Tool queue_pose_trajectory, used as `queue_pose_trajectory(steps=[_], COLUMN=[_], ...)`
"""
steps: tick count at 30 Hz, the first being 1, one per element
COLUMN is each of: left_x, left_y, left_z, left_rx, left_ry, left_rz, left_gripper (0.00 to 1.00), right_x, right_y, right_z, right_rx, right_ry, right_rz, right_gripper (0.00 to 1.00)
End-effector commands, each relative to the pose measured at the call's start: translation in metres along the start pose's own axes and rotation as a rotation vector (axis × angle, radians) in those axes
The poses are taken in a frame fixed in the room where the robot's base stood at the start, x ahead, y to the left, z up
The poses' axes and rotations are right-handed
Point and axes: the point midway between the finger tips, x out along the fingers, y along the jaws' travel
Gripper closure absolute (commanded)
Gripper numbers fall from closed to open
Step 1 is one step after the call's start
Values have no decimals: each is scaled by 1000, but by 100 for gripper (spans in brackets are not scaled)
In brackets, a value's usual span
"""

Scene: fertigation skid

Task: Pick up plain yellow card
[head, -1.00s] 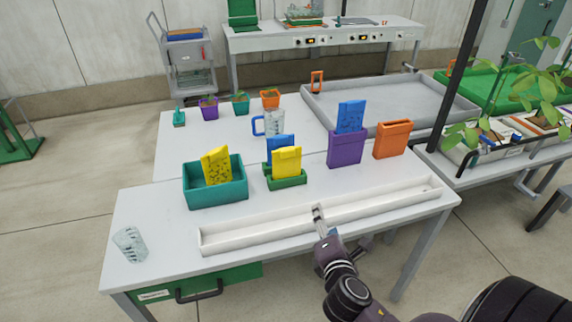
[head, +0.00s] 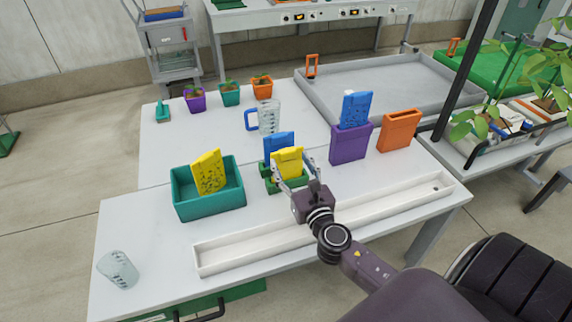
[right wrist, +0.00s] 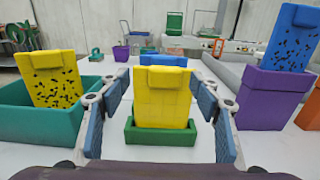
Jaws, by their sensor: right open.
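The plain yellow card (head: 287,163) stands upright in a small green holder (head: 291,184) at the middle of the table, in front of a blue card (head: 278,147). In the right wrist view the plain yellow card (right wrist: 161,97) stands centred in its green holder (right wrist: 160,132). My right gripper (head: 296,168) is open. Its two fingers (right wrist: 160,105) flank the card, one on each side, with visible gaps, so they do not touch it. A spotted yellow card (head: 208,172) stands in a teal bin (head: 210,202) to the left. My left gripper is not in view.
A white trough (head: 230,256) runs along the table's front. A purple holder (head: 350,145) with a spotted blue card (head: 356,108) and an orange holder (head: 399,131) stand right. A measuring jug (head: 268,117) is behind.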

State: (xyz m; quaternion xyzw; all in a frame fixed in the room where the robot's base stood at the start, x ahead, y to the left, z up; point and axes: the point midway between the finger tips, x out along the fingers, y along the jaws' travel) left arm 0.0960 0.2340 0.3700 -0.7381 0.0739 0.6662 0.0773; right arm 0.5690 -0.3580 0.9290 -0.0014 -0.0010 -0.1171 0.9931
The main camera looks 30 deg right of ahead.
Motion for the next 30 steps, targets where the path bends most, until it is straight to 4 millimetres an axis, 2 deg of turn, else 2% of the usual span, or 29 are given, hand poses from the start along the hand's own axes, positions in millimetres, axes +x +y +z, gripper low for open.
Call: queue_pose_trajectory(steps=[1, 3, 6, 12, 16, 20, 30], left_x=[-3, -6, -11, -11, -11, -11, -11], left_y=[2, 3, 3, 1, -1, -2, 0], left_z=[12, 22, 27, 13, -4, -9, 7], left_rx=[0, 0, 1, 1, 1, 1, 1], left_ry=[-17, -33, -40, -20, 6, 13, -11], left_rz=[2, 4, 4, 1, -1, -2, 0], left_gripper=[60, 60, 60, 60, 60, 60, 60], right_x=[6, 14, 30, 52, 55, 54, 54], right_y=[-1, -3, -7, -8, -8, -8, -8], right_z=[2, 4, 6, 3, 3, 2, 2], right_rx=[0, 1, 0, 2, 3, 3, 3], right_ry=[-1, -2, -1, 0, 0, 0, 1], right_rz=[-1, -2, -2, -1, 0, -1, -1], right_gripper=[42, 42, 42, 42, 42, 42, 78])
